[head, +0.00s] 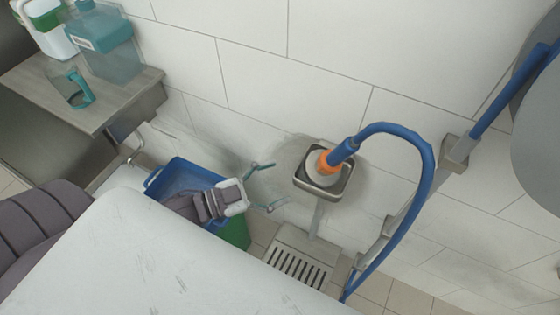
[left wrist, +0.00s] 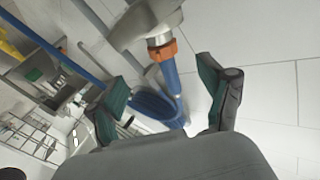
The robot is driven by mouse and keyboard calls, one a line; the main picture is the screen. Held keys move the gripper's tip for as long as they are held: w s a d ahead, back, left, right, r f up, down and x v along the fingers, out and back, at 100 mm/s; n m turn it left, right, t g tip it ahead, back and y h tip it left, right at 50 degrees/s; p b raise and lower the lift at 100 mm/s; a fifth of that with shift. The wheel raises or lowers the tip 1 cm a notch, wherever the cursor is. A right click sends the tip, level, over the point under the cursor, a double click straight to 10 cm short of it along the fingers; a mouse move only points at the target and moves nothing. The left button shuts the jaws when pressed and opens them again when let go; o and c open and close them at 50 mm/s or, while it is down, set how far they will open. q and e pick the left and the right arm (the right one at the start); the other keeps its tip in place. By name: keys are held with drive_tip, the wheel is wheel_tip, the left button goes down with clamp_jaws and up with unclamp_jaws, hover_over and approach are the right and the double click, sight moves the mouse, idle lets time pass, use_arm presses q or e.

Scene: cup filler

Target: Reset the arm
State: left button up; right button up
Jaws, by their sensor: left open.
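My left gripper (head: 272,185) is at the centre of the head view, above the blue crate's right side. Its two fingers are spread, with nothing between them. It points right, toward the wall holder, and is apart from it. In the left wrist view the open green-padded fingers (left wrist: 163,97) frame the blue hose and its orange collar farther off. The hose nozzle (head: 327,162) has an orange collar and sits in the square metal holder (head: 345,188) on the wall. My right gripper is not in view.
A blue crate (head: 165,177) and a green container (head: 236,234) stand below my left arm. A blue hose (head: 429,180) loops right of the holder, above a floor grate (head: 297,268). A shelf (head: 35,95) at upper left bears a clear cup (head: 72,90) and bottles (head: 105,45).

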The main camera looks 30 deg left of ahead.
use_arm(q)
wheel_tip(320, 180, down, 6)
drive_tip(key=a+n+g+y, duration=0.3)
drive_tip(key=n+y, duration=0.5)
drive_tip(key=y, duration=0.2)
drive_tip(key=s+d+f+n+g+y, duration=0.1)
drive_tip(key=s+d+f+n+g, duration=0.1)
drive_tip(key=s+g, duration=0.75)
drive_tip(key=s+f+t+p, duration=0.1)
drive_tip(key=s+f+p, duration=0.15)
drive_tip(key=f, duration=1.95)
drive_tip(key=s+a+f+g+p, duration=0.1)
drive_tip(key=s+a+f, duration=0.2)
drive_tip(key=s+f, duration=1.2)
drive_tip(key=s, duration=0.3)
drive_tip(key=shift+a+f+y+p, duration=0.2)
drive_tip(key=shift+f+y+p, duration=0.1)
drive_tip(key=shift+f, duration=0.1)
